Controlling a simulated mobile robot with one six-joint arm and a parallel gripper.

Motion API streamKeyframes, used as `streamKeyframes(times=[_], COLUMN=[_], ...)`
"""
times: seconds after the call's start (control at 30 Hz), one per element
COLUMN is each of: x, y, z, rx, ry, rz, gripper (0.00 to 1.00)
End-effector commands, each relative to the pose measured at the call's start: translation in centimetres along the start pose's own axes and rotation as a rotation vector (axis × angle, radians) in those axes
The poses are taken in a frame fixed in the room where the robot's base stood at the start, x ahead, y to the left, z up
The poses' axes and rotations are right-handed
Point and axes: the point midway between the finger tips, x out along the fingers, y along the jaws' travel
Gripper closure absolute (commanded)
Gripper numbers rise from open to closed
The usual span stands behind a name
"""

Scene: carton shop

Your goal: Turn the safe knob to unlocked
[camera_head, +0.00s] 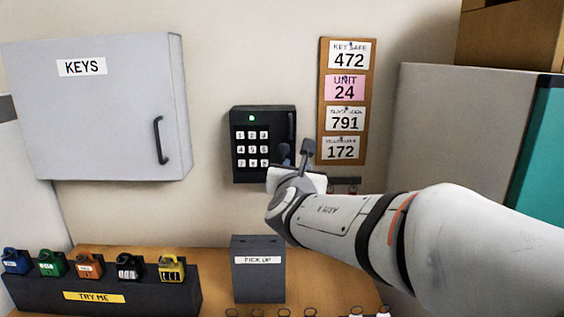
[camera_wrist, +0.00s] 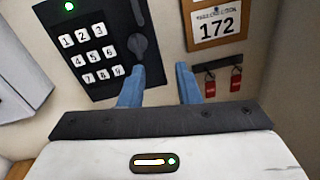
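The key safe (camera_head: 264,113) is a black box on the wall with white number keys and a lit green light. In the wrist view the safe (camera_wrist: 84,78) shows its keypad, a vertical handle (camera_wrist: 138,12) and, below that, a dark knob (camera_wrist: 138,45). The knob's exact setting is hard to read. My gripper (camera_head: 295,152) is in front of the safe's lower right corner and largely covers the knob area in the head view. In the wrist view my gripper (camera_wrist: 158,83) is open, its blue fingers apart with nothing between them. The knob is beyond the left fingertip.
A corkboard (camera_head: 325,100) with number notes hangs right of the safe. Red tags (camera_wrist: 210,85) hang on a rail below it. A grey KEYS cabinet (camera_head: 100,125) is at left. A PICK UP box (camera_head: 258,282) and a padlock stand (camera_head: 140,290) occupy the counter below.

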Motion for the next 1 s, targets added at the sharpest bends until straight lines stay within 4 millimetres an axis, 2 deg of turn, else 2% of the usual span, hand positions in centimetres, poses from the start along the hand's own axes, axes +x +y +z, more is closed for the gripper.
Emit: streamKeyframes(times=[0.03, 0.1, 0.2, 0.7, 1.0], x=[0.2, 0.3, 0.8, 7.3, 8.1], y=[1.1, 2.1, 2.8, 3.4, 3.5], z=[-0.3, -0.3, -0.2, 0.1, 0.0], rx=[-0.052, -0.105, -0.14, -0.144, -0.141], ry=[-0.007, -0.017, -0.025, -0.025, -0.026], rz=[0.034, 0.066, 0.085, 0.088, 0.089], gripper=[0.7, 0.7, 0.7, 0.7, 0.7])
